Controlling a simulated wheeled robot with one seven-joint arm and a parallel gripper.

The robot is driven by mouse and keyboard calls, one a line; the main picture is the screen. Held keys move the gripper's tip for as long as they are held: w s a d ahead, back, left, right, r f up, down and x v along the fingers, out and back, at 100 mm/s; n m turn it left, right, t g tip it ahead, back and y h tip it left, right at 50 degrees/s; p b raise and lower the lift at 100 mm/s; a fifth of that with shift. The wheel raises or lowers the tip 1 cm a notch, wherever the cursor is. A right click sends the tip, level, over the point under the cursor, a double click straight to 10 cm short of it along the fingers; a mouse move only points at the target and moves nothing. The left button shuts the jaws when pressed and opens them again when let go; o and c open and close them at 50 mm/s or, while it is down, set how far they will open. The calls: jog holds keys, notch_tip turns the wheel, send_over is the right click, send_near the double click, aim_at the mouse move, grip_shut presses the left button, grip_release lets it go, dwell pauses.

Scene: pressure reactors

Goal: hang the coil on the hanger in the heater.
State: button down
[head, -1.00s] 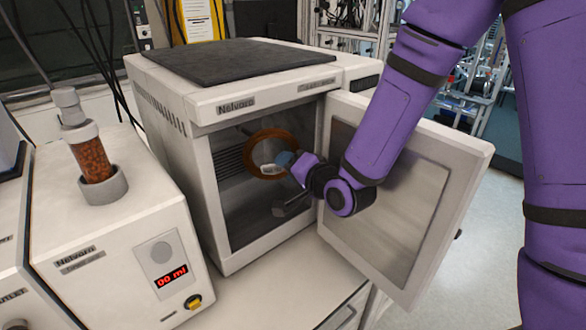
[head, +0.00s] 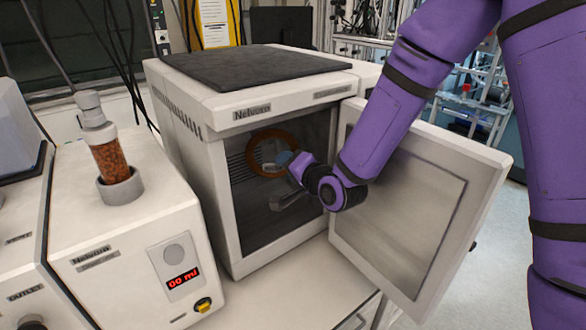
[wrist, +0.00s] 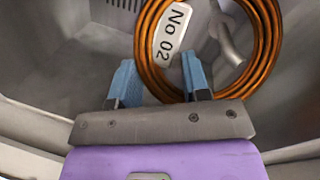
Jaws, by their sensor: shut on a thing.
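The coil (head: 252,155) is a copper-brown ring inside the open chamber of the white heater (head: 205,190). It also shows in the wrist view (wrist: 268,60), with a white "No 02" tag (wrist: 172,35) on its left side. My gripper (head: 291,160) reaches into the chamber from the right. Its blue fingers in the wrist view (wrist: 158,63) are shut on the lower left part of the coil. A grey metal rod, likely the hanger (wrist: 227,45), shows within the ring's outline. I cannot tell whether the rod passes through the coil or lies behind it.
The heater door (head: 485,175) stands open to the right, close to my arm. A white dosing device (head: 120,240) with a brown-filled column (head: 111,160) stands left of the heater. A dark mat (head: 255,68) covers the heater top.

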jog(key=shift+x, duration=2.25)
jog(key=shift+f, duration=0.1)
jog(key=c, duration=0.5)
grip_release()
jog(key=shift+s+d, duration=0.1)
